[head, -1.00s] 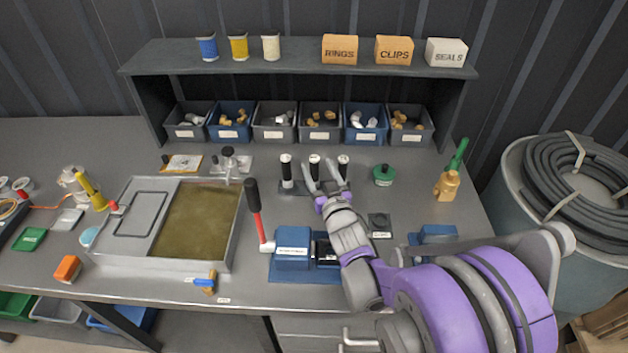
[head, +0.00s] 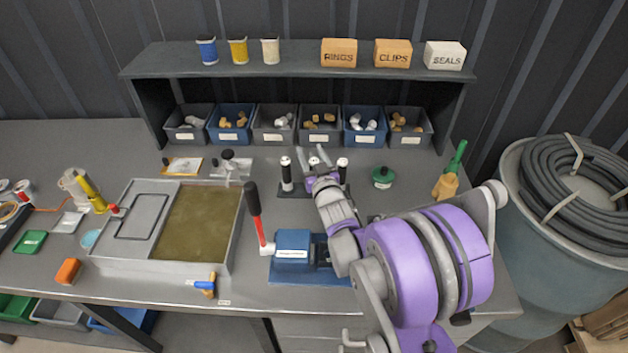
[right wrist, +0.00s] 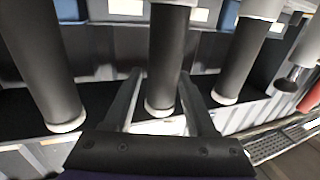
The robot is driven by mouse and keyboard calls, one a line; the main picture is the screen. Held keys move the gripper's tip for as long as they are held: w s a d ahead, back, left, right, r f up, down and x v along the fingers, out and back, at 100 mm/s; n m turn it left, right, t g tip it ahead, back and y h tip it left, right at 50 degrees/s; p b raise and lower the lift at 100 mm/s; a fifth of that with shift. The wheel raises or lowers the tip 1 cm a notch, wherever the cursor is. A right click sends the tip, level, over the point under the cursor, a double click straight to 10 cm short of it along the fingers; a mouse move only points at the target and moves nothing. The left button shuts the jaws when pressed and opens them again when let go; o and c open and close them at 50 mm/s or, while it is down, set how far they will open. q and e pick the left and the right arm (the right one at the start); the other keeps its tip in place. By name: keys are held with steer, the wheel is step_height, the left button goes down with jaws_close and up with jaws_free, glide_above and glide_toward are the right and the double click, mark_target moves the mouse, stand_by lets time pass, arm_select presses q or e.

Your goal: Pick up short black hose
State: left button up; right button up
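Three upright black hoses with pale ends stand in a dark stand (head: 284,190) at the middle back of the bench: a left hose (head: 287,176), a middle one whose pale top (head: 314,162) shows, and a right hose (head: 343,172). They look alike in length. My right gripper (head: 313,152) is at the middle hose, its fingers apart. In the right wrist view the middle hose (right wrist: 168,60) lies between the open fingers (right wrist: 160,75), with a gap on the left side; contact on the right is unclear. My left gripper is out of view.
A blue fixture (head: 292,250) and a red lever with black grip (head: 255,215) stand in front. A green-lidded jar (head: 382,177) is to the right. A row of bins, such as a grey bin (head: 274,137), sits behind under a shelf (head: 295,60).

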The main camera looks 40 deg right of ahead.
jaws_close()
stand_by(1.2)
